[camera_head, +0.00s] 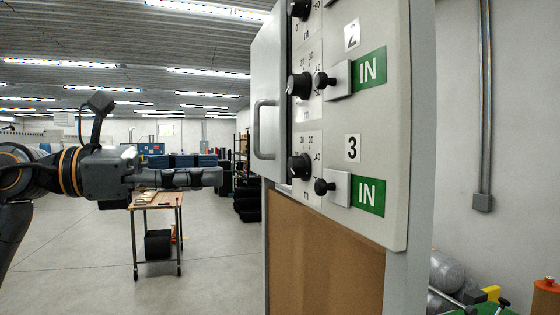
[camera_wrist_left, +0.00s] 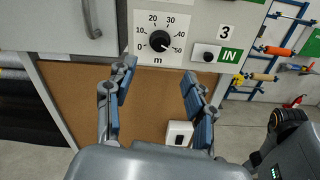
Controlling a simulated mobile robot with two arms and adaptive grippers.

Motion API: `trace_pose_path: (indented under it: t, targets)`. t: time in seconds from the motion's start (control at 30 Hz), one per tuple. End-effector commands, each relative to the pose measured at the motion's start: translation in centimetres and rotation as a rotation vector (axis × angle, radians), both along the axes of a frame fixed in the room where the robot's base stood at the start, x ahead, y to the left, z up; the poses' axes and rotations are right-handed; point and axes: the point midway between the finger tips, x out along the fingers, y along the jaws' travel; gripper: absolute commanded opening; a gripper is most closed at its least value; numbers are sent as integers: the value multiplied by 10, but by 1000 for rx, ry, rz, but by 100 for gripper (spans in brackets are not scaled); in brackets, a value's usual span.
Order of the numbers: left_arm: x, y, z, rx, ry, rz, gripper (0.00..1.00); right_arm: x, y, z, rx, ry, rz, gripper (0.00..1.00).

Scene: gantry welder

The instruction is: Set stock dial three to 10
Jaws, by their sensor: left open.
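Stock dial three is a round black knob (camera_head: 300,166) low on the pale panel, beside a "3" label and a green IN tag. In the left wrist view the knob (camera_wrist_left: 159,41) sits on a white scale plate (camera_wrist_left: 146,20) marked 0 to 50 with an "m" below. A small light mark is on the knob's lower right, toward 50; the exact reading is unclear. My left gripper (camera_head: 212,177) is left of the panel, apart from the dial. In its wrist view the open fingers (camera_wrist_left: 158,72) are empty, with the knob beyond and between them. My right gripper is not seen.
A small black knob (camera_head: 321,187) on a white plate is right of dial three. Dial two (camera_head: 300,85) is above. A vertical door handle (camera_head: 264,130) stands out left of the dials. A brown board (camera_head: 325,255) is below. A wheeled table (camera_head: 157,202) stands behind.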

Motion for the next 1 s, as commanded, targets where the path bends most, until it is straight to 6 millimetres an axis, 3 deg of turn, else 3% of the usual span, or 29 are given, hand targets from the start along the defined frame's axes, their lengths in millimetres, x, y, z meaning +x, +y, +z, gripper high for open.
trace_pose_path:
  t: [0.3,0.5,0.7,0.97,1.0]
  targets:
    - [21,-67,5,-3,5,-6,54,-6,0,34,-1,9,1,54]
    - [31,-95,3,-4,5,-4,54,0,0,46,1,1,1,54]
    - [35,-107,1,-3,4,-2,54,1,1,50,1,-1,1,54]
    - [35,-108,0,-4,4,-3,54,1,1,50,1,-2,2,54]
    - [35,-108,0,-4,4,-3,48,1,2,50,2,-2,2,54]
